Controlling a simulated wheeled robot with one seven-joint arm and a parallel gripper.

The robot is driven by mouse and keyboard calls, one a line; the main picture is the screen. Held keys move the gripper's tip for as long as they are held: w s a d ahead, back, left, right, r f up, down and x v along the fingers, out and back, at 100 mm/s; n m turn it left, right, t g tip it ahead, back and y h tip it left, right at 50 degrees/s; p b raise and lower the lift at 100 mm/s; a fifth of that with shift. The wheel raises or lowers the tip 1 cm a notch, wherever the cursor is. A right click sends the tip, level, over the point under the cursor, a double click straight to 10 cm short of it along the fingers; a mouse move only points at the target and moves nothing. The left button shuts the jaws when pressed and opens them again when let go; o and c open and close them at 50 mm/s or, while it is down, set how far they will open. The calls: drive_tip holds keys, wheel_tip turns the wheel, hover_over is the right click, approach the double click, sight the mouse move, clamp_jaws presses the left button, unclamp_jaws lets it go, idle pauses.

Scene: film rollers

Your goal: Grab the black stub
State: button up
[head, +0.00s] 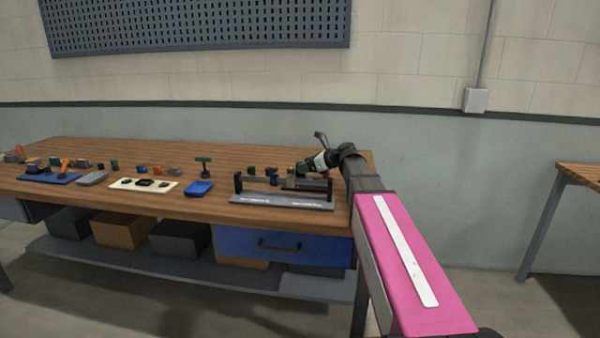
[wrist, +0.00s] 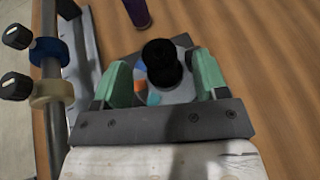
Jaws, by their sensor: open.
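In the wrist view the black stub (wrist: 162,62) is a short, dark, round-topped post. It stands up from a grey disc (wrist: 181,92) with orange and blue patches. My gripper (wrist: 163,70) is open, with one green finger to the left of the stub and one to the right. Gaps show between the stub and both fingers. The disc's lower edge is hidden by the gripper's body. In the head view my gripper (head: 304,168) is over the right end of the wooden bench (head: 225,207), and I cannot make out the stub there.
A metal rail with a blue roller (wrist: 48,52), a cream roller (wrist: 52,94) and black knobs is close on the left in the wrist view. A purple cylinder (wrist: 138,12) stands beyond the stub. Bare wood lies to the right. Trays and small parts cover the bench's left.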

drive_tip(key=shift+w+a+f, duration=0.2)
drive_tip(key=shift+w+a, duration=0.1)
drive_tip(key=shift+a, duration=0.1)
clamp_jaws()
